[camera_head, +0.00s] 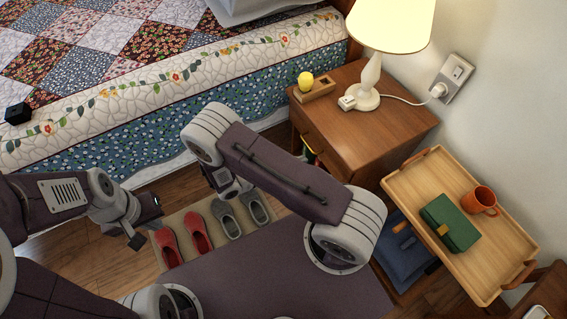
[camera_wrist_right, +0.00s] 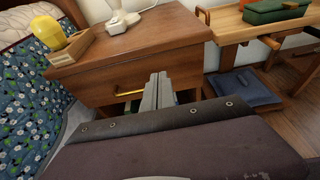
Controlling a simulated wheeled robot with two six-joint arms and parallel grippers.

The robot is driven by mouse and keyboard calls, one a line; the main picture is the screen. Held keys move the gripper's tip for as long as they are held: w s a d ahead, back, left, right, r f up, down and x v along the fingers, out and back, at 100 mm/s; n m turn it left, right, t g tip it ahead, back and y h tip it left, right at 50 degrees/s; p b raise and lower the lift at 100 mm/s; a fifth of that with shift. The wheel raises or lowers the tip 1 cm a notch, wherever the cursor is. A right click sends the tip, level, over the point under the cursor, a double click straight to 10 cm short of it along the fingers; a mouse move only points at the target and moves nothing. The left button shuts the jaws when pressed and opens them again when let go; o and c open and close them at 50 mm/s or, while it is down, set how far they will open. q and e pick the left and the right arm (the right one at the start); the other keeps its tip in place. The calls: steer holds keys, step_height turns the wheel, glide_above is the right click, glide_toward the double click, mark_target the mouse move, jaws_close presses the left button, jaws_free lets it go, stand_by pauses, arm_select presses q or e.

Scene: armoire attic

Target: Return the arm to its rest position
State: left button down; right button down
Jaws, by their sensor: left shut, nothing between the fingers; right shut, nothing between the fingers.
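My left gripper (camera_head: 137,241) is shut and empty, above the floor just left of the shoe mat. My right arm (camera_head: 275,175) is folded across the middle of the head view, and its links hide the right gripper there. In the right wrist view the right gripper (camera_wrist_right: 158,92) is shut with nothing between its fingers. Its fingers show in front of the wooden nightstand (camera_wrist_right: 135,52), over the drawer front near a brass handle (camera_wrist_right: 130,93). I cannot tell whether they touch it.
The bed (camera_head: 150,120) is behind the arms. The nightstand (camera_head: 385,130) carries a lamp (camera_head: 370,75) and a yellow object (camera_head: 305,82). A tray (camera_head: 415,185) with a green case (camera_head: 450,222) and orange mug (camera_head: 480,200) stands right. Shoes lie on a mat (camera_head: 163,222).

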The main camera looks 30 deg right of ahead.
steer(key=v, duration=0.5)
steer(key=shift+p, duration=0.35)
